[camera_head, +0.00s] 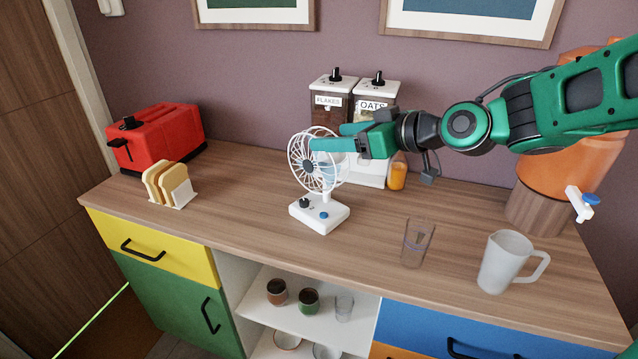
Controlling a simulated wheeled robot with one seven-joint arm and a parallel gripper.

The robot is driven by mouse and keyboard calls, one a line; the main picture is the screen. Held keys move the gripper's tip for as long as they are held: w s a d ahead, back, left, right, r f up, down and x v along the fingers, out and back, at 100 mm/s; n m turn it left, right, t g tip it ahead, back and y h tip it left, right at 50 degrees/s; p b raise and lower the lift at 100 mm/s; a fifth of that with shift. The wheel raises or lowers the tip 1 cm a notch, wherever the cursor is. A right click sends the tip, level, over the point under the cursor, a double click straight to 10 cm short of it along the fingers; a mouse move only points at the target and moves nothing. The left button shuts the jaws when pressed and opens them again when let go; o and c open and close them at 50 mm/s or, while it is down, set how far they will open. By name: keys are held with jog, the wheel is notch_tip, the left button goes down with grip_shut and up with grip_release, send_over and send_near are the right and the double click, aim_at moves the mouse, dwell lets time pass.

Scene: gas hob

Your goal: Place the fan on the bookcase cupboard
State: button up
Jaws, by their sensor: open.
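The small white fan (318,163) stands upright on the wooden top of the bookcase cupboard (240,210). Its square white base (320,214) rests on the wood and carries a dark knob and a blue knob. My gripper (333,138) is at the fan's head, coming in from the right. Its two green fingers are open, one near the front of the round cage and one behind it. Part of the cage's right side is hidden by the near finger. I cannot tell whether the fingers touch the cage.
A red toaster (155,138) and a toast rack (169,184) stand at the left. A cereal dispenser (345,105) stands behind the fan. Wood left of the fan is clear.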

aim_at(305, 135)
jog(key=x, duration=1.1)
jog(key=shift+w+d+r, duration=0.1)
jog(key=shift+w+d, duration=0.2)
jog(key=shift+c, duration=0.6)
grip_shut()
jog(key=shift+r, duration=0.1)
